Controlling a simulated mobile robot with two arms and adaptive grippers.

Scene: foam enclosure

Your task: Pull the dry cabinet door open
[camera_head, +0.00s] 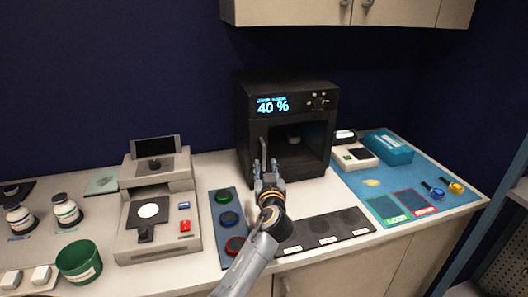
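The dry cabinet (257,118) is a black box with a lit "40 %" display, standing at the back of the counter. Its front has a dark window, with a small object (293,137) visible inside. The door looks shut, though the dark glass makes this hard to confirm. A vertical handle (263,150) is on the left side of the door. My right gripper is not in view.
A grey instrument (128,226) and a tray of coloured round items (216,200) stand left of my arm. A dark strip (335,225) lies in front of the cabinet. A blue mat (448,200) with small items is at right. Wall cupboards (300,12) hang above.

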